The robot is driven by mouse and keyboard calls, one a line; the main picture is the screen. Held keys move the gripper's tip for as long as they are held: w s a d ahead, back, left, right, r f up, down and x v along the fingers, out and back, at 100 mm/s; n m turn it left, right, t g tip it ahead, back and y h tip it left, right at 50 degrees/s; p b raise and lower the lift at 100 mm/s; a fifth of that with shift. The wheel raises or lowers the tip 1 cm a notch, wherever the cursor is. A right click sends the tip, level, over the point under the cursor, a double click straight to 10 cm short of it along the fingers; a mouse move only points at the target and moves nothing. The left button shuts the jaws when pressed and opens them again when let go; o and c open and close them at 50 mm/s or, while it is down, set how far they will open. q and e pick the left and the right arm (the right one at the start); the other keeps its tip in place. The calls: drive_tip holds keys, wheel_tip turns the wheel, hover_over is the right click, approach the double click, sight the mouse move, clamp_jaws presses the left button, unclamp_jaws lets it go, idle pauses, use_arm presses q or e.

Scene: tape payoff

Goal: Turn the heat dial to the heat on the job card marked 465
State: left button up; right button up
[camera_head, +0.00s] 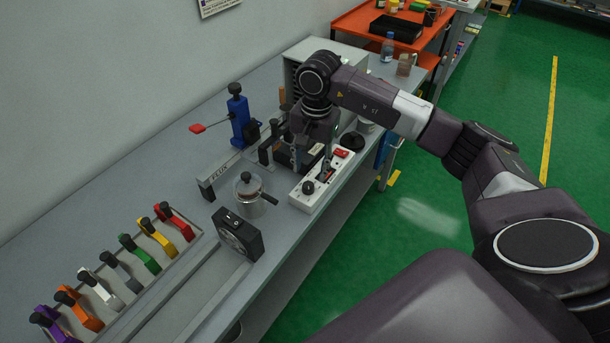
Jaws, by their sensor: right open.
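A long white box (329,177) on the grey bench carries a round black knob (308,187) at its near end and a red part (341,153) at its far end. The knob may be the heat dial; its markings are too small to read. My right gripper (311,170) points down over this box, fingers apart and empty, close behind the knob. I cannot tell whether a finger touches the box. A paper (215,5) on the wall is cut off and unreadable. I cannot make out a card marked 465. My left gripper is not in view.
A glass jar (248,194) and a black box with a round face (238,234) stand left of the white box. Several coloured clamps (139,253) line the near left.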

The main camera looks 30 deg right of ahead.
sight(309, 185)
drive_tip(key=f, duration=0.1)
drive_tip(key=f+p, duration=0.1)
drive_tip(key=shift+s+a+f, duration=0.15)
drive_tip(key=shift+s+f, duration=0.15)
drive_tip(key=shift+s, duration=0.05)
drive_tip(key=shift+w+f, duration=0.15)
drive_tip(key=shift+f, duration=0.45)
drive_tip(key=shift+w+f, duration=0.15)
drive_tip(key=shift+f, duration=0.85)
drive_tip(key=c, duration=0.4)
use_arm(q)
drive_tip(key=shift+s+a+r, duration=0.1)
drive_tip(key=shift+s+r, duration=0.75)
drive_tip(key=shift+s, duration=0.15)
use_arm(e)
clamp_jaws()
